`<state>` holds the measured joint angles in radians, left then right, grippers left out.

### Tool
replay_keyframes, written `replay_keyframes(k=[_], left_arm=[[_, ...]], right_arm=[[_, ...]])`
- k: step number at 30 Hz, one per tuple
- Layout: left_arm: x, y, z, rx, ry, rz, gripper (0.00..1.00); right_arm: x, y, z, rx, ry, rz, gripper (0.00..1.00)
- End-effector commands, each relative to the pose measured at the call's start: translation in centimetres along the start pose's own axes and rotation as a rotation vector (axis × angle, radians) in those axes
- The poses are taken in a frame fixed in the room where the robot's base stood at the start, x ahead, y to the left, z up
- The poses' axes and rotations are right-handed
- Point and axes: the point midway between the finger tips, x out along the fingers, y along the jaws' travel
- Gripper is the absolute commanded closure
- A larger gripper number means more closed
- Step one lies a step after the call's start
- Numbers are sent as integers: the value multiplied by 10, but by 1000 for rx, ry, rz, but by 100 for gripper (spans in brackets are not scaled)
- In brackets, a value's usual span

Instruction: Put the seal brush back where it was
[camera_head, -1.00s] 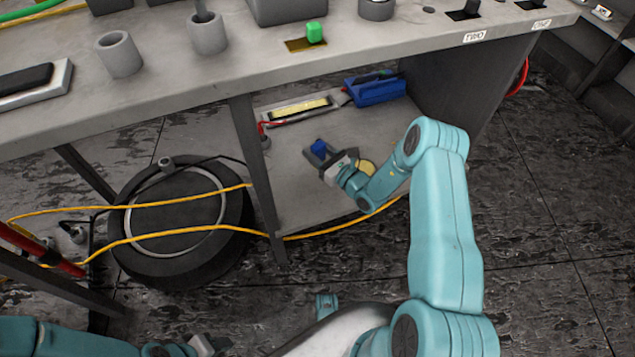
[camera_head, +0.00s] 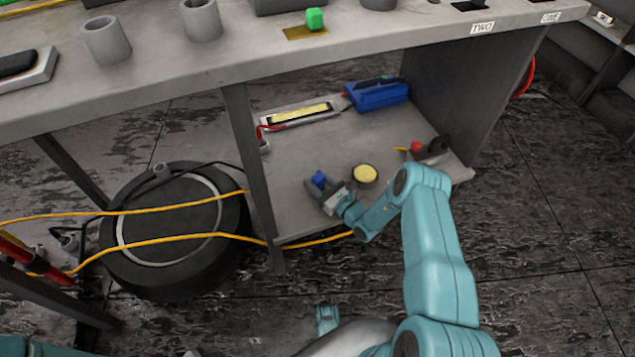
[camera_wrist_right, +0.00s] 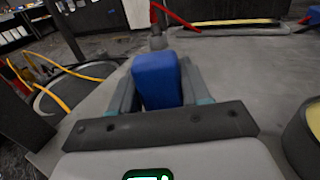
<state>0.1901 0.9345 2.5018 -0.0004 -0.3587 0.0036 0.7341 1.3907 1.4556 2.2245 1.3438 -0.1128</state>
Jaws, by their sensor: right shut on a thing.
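My right gripper (camera_head: 322,188) is inside the lower shelf of the bench, over its grey floor, near the front left part. It is shut on a blue block-shaped piece (camera_head: 319,178), which I take to be the seal brush's handle. In the right wrist view the blue piece (camera_wrist_right: 157,80) stands up between the two fingers; its lower part is hidden by the gripper. I cannot tell whether it touches the shelf. My left gripper (camera_head: 192,353) only just shows at the bottom edge, and its jaws cannot be made out.
On the shelf (camera_head: 290,215) are a round yellow-topped tin (camera_head: 365,173) right of the gripper, a red-topped item (camera_head: 416,147), a blue case (camera_head: 378,96) and a long tray (camera_head: 298,112) behind. A bench leg (camera_head: 252,165) stands left. Yellow cable (camera_head: 190,235) runs past the front.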

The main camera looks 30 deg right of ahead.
Motion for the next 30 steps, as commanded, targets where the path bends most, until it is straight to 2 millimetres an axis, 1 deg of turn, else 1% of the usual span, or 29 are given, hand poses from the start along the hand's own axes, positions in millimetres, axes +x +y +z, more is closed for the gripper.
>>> replay_keyframes(k=[3, 4, 5, 6, 14, 17, 20, 27, 30], left_arm=[[4, -2, -1, -1, 2, 0, 50], [4, -2, -1, -2, 2, 0, 50], [3, -1, -1, -2, 2, 0, 50], [3, -1, -1, -2, 2, 0, 50], [2, -1, 0, -1, 1, 0, 50], [-2, 1, 0, 0, -1, 0, 50], [-6, 3, 2, 4, -4, 0, 50], [-20, 10, 6, 14, -14, 1, 50], [-23, 12, 7, 17, -17, 2, 50]], right_arm=[[0, 0, -5, 0, 0, 0, 89], [0, 0, -5, 0, 0, 0, 50], [0, 0, -4, 0, 0, 0, 41], [0, 0, -3, 0, 0, 0, 28], [0, 0, -3, 0, 0, 0, 28], [0, 0, 3, 0, 0, 0, 28], [-14, -1, 2, 3, 3, -3, 28], [-71, -1, 3, 3, 4, -4, 28], [-92, -1, 2, 3, 3, -4, 28]])
